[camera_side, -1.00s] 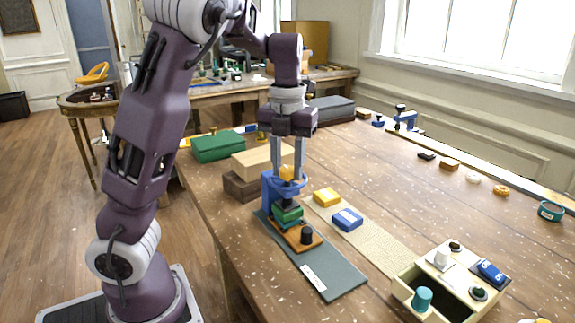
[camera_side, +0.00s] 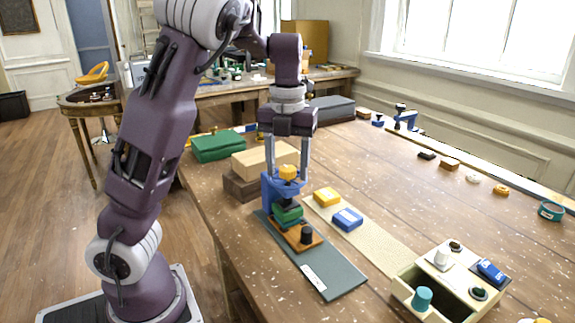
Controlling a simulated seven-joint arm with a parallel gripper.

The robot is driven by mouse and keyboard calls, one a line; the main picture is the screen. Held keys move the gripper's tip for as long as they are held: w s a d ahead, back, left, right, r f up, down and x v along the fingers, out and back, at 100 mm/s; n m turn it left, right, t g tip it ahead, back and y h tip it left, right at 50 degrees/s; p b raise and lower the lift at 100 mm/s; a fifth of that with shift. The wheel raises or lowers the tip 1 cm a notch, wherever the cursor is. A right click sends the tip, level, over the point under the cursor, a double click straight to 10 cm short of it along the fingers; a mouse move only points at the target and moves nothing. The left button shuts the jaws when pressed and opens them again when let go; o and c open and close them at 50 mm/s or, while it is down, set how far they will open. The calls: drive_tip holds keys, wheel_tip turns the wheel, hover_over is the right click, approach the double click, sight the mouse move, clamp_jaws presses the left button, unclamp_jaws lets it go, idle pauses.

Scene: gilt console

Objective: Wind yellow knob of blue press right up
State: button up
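The blue press (camera_side: 268,188) stands upright on the dark grey mat, on an orange-brown base (camera_side: 297,236). A green block (camera_side: 287,214) sits in it under the screw. The yellow knob (camera_side: 288,172) is on top of the press. My gripper (camera_side: 288,178) points straight down over the press, and its two grey fingers are apart, one on each side of the knob. A gap shows between the knob and the fingers. The gripper is open and holds nothing. The screw under the knob is mostly hidden by the blue frame.
A tan box (camera_side: 266,157) on a brown one (camera_side: 240,188) stands close behind the press. Yellow (camera_side: 327,196) and blue (camera_side: 347,219) blocks lie to its right. A cream drawer box (camera_side: 448,280) is front right.

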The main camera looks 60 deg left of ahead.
sight(287, 168)
wheel_tip(287, 168, up, 7)
drive_tip(key=shift+r, duration=0.1)
idle(0.3)
